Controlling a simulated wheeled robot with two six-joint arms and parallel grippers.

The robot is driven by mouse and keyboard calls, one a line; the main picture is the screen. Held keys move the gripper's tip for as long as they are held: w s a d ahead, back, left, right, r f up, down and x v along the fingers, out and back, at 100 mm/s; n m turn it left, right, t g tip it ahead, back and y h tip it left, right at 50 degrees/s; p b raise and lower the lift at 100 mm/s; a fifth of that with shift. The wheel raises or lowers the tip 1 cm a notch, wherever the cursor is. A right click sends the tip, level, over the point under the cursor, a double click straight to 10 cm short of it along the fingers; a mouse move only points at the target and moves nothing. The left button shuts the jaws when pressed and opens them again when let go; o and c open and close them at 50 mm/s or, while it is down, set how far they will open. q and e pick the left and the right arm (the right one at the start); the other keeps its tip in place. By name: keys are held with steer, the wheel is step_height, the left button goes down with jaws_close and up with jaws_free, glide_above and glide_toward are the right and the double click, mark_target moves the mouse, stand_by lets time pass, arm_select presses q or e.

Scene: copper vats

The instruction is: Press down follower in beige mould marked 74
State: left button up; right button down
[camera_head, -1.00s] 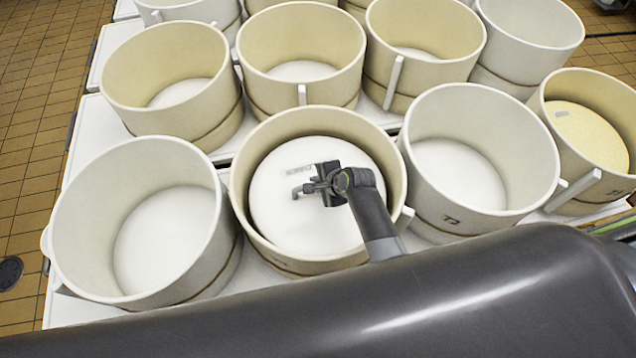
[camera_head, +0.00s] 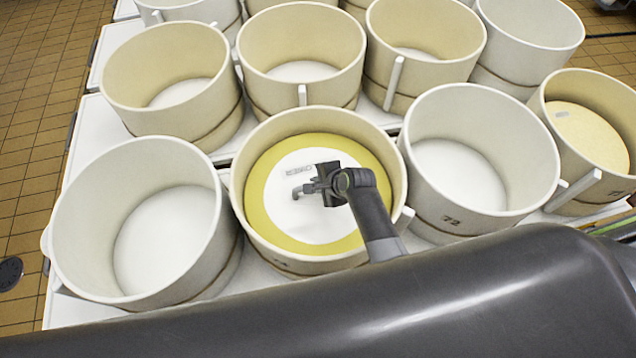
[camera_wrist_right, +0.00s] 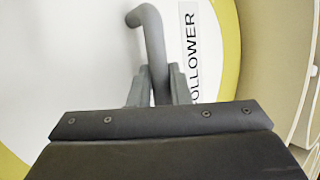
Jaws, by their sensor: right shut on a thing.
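The follower (camera_head: 290,215) is a white disc inside a beige mould (camera_head: 247,130) in the near row, with a wide yellow ring around the white in the head view. A label with the word FOLLOWER lies on it, partly cut off in the right wrist view (camera_wrist_right: 192,60). My right gripper (camera_head: 314,187) reaches over the mould's near rim and is shut on the follower's grey bent handle (camera_wrist_right: 150,35). The mould's front mark is mostly hidden and I cannot read it. My left gripper is not in view.
A white mould (camera_head: 75,195) stands left of the beige one. Another pale mould (camera_head: 535,160) marked 72 stands to the right. A beige mould (camera_head: 620,95) with a yellowish disc is at far right. More open moulds (camera_head: 110,70) fill the rows behind, leaving narrow gaps.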

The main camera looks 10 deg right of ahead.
steer(key=shift+s+f+p, duration=0.3)
steer(key=shift+p, duration=0.15)
stand_by(0.3)
steer(key=c, duration=1.3)
jaws_free()
steer(key=shift+w, duration=0.1)
steer(key=shift+r, duration=0.1)
steer(key=shift+w+p+v, duration=0.1)
steer(key=shift+p+v, duration=0.15)
steer(key=shift+v, duration=4.15)
steer(key=shift+w+p+v, duration=0.15)
steer(key=shift+p+v, duration=0.05)
steer(key=shift+v, duration=4.2)
steer(key=shift+r, duration=0.1)
